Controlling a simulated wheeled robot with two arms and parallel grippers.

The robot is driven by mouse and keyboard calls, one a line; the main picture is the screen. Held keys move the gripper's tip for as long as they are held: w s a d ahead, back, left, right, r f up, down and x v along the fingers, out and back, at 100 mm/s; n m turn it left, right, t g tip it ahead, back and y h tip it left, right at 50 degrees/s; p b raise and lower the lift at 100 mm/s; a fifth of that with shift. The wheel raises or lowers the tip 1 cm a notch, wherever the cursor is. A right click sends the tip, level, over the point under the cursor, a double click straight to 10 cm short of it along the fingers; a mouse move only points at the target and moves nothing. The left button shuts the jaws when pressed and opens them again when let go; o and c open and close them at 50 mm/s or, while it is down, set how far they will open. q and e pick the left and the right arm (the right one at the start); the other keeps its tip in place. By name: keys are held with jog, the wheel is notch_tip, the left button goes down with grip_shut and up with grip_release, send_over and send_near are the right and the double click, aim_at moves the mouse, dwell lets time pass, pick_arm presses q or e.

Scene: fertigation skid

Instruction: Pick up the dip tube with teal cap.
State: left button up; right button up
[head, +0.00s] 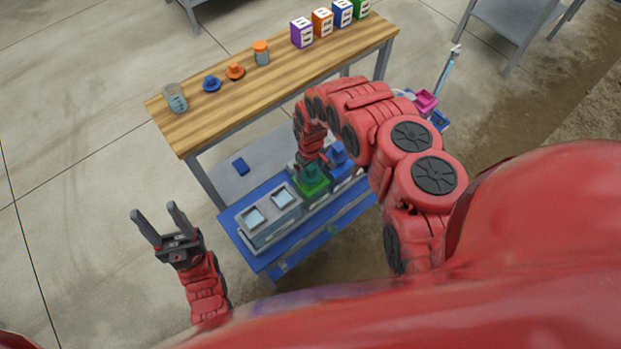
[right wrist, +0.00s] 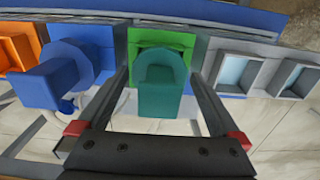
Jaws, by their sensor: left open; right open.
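The teal cap (right wrist: 162,85) of the dip tube shows in the right wrist view, standing over a bright green square block (right wrist: 178,42). The tube below the cap is hidden. My right gripper (right wrist: 160,76) is open, with one finger on each side of the teal cap; I cannot tell whether they touch it. In the head view the green block (head: 313,184) sits on the blue-topped skid, partly under my right gripper (head: 309,163). My left gripper (head: 157,213) is open and empty, out over the floor at the left.
A blue cap (right wrist: 62,72) stands left of the teal one, with an orange block (right wrist: 18,45) beyond. Empty grey sockets (right wrist: 240,72) lie at the right. A wooden bench (head: 225,80) behind holds jars, caps and coloured boxes. Floor around my left gripper is clear.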

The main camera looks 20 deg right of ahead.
jog(key=shift+d+f, duration=0.1)
jog(key=shift+f, duration=0.35)
jog(key=shift+c, duration=0.2)
grip_shut()
jog(key=shift+r, duration=0.1)
